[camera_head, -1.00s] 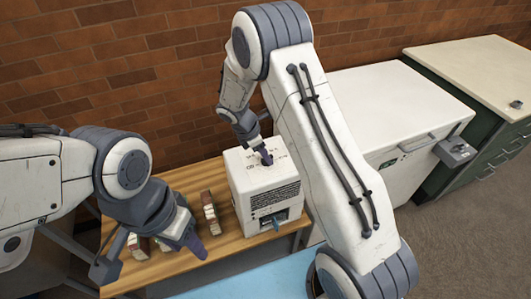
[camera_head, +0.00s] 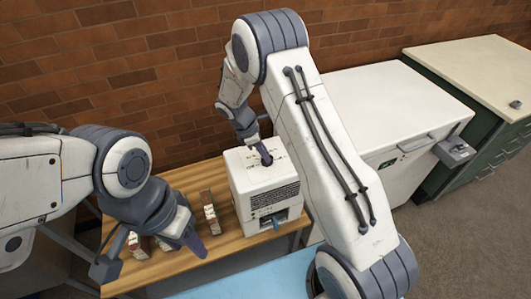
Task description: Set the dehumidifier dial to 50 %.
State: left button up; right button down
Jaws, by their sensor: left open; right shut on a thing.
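The white dehumidifier (camera_head: 249,193) stands on a wooden table, with a dark vent grille and a recessed opening with a blue part low on its front. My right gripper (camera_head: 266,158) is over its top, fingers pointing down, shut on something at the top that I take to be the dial. The dial itself and its markings are hidden by the fingers or too small to read; some dark print shows on the top. My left gripper (camera_head: 197,250) is open and empty, in front of the table's left part, apart from the dehumidifier.
A small reddish-white item (camera_head: 209,212) stands on the wooden table (camera_head: 185,185) left of the dehumidifier, and others lie behind my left gripper. A white chest (camera_head: 405,110) and a green cabinet (camera_head: 495,150) stand right. A brick wall is behind.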

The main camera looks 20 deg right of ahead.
jog(key=m+g, duration=0.1)
jog(key=m, duration=0.1)
jog(key=m+g+y, duration=0.1)
jog(key=m, duration=0.2)
jog(key=shift+w+d+m, duration=0.1)
jog(key=shift+w+m, duration=0.1)
jog(key=shift+m, duration=0.1)
jog(key=m+y, duration=0.1)
jog(key=m, duration=0.2)
jog(key=m+g+y, duration=0.1)
jog(key=m, duration=0.2)
jog(key=shift+w+d, duration=0.1)
jog(key=shift+d, duration=0.05)
jog(key=m+y, duration=0.1)
jog(key=m, duration=0.2)
jog(key=m+y, duration=0.1)
jog(key=m, duration=0.2)
jog(key=shift+d+r+m, duration=0.1)
jog(key=shift+d+m, duration=0.05)
jog(key=shift+m, duration=0.15)
jog(key=m+y, duration=0.1)
jog(key=m, duration=0.2)
jog(key=m+y, duration=0.1)
jog(key=m, duration=0.1)
jog(key=shift+d+m, duration=0.15)
jog(key=shift+m, duration=0.25)
jog(key=shift+t, duration=0.3)
jog(key=c, duration=0.9)
grip_release()
